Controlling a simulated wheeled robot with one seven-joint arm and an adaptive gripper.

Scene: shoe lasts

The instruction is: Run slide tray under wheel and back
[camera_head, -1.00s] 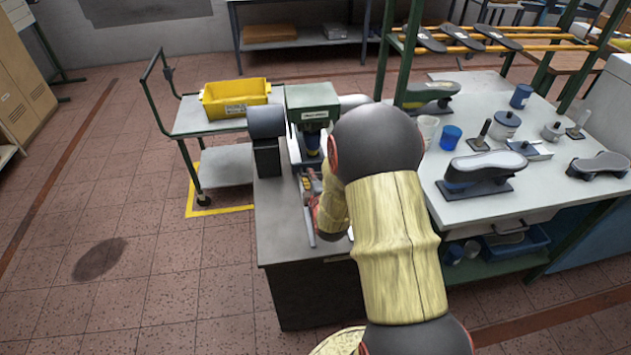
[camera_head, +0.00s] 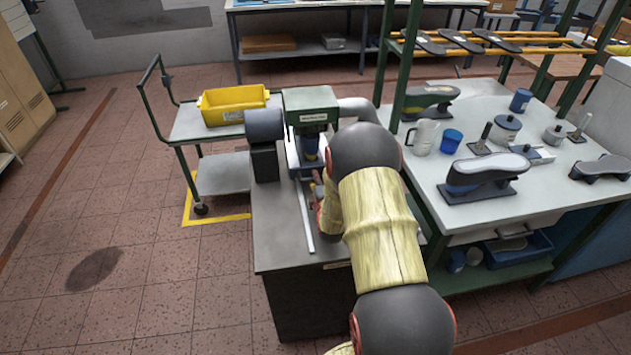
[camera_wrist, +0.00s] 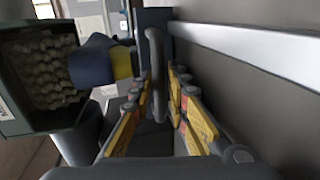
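The bench machine with a green head (camera_head: 311,100) stands on a dark grey bench. Its blue and yellow wheel (camera_head: 310,146) hangs under the head; the wrist view shows a blue and yellow part (camera_wrist: 105,62) at left. A grey upright bar handle (camera_wrist: 156,75) stands ahead in the wrist view, probably the slide tray's; the tray itself is mostly hidden. My gripper (camera_wrist: 158,85) has its yellow-padded fingers apart on both sides of the handle, with a narrow gap seen at the right. In the head view my gripper (camera_head: 320,190) is partly hidden by my arm.
A pale metal strip (camera_head: 305,215) lies along the bench (camera_head: 280,250), left of my gripper. A grey boxed unit (camera_head: 265,140) stands left of the machine. A trolley with a yellow bin (camera_head: 232,103) is behind it. A white table (camera_head: 480,205) with shoe lasts stands to the right.

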